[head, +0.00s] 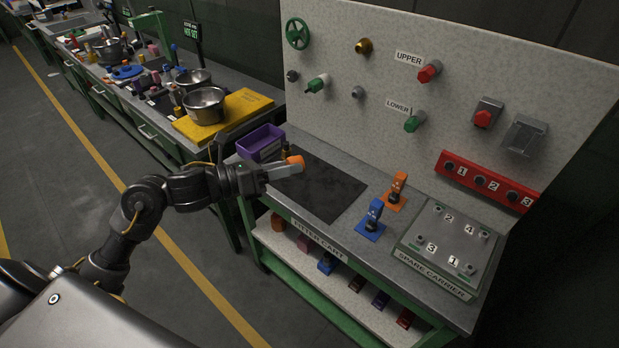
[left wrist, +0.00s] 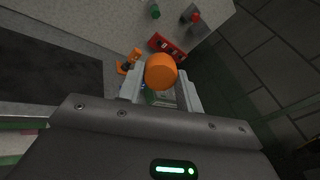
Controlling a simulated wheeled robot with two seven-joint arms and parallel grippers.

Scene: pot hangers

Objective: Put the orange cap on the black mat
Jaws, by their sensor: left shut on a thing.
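The orange cap (head: 296,162) is between the fingertips of my left gripper (head: 290,167). In the left wrist view, the orange cap (left wrist: 160,70) sits between both fingers of the left gripper (left wrist: 161,84), which is shut on it. The black mat (head: 325,193) lies flat on the cart top. In the head view, the cap and fingertips overlap the mat's back left part. Their height over it is hard to tell. The black mat (left wrist: 45,68) shows at the left of the left wrist view. My right gripper is not in view.
A purple bin (head: 260,142) stands left of the mat, close to the gripper. A blue stand (head: 372,220) and an orange stand (head: 397,190) are right of the mat. The spare carrier (head: 446,243) is farther right. An upright panel (head: 450,55) closes the back.

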